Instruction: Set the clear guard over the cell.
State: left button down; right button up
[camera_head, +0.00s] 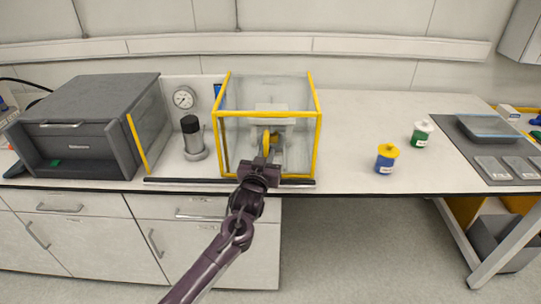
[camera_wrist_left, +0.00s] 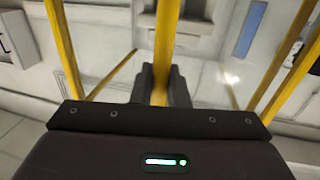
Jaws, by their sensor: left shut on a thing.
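The clear guard (camera_head: 315,125) is a see-through box with yellow edges, upright at the middle of the bench near its front edge. My left gripper (camera_head: 266,152) is at its front side and shut on an upright yellow bar of it. The left wrist view shows this yellow bar (camera_wrist_left: 166,40) between the dark fingers (camera_wrist_left: 160,85). A pale grey shape (camera_head: 270,107) shows through the clear panels; I cannot tell whether it is the cell. A steel cylinder with a black top (camera_head: 193,140) stands outside the guard, to its left. My right gripper is not in view.
A dark grey cabinet (camera_head: 85,125) stands at the left, with a round gauge (camera_head: 184,97) behind. A dark rail (camera_head: 185,181) runs along the bench front. A blue jar (camera_head: 384,161) and a green jar (camera_head: 419,137) stand right of the guard. Bench between guard and jars is clear.

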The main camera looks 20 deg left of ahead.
pick_arm(q)
jog(key=s+a+p, duration=0.1)
jog(key=s+a, duration=0.2)
jog(key=a, duration=1)
jog(key=s+a+p, duration=0.1)
jog(key=s+a, duration=0.3)
jog(key=a, duration=0.9)
jog(key=shift+s, duration=0.25)
jog(key=shift+a, duration=0.15)
jog(key=c, duration=1.8)
grip_release()
jog(key=o, duration=0.3)
jog(key=shift+s+a, duration=0.1)
jog(key=shift+a, duration=0.05)
jog(key=s+b, duration=0.1)
jog(key=s, duration=0.6)
jog(key=shift+s+d, duration=0.35)
jog(key=shift+s, duration=0.05)
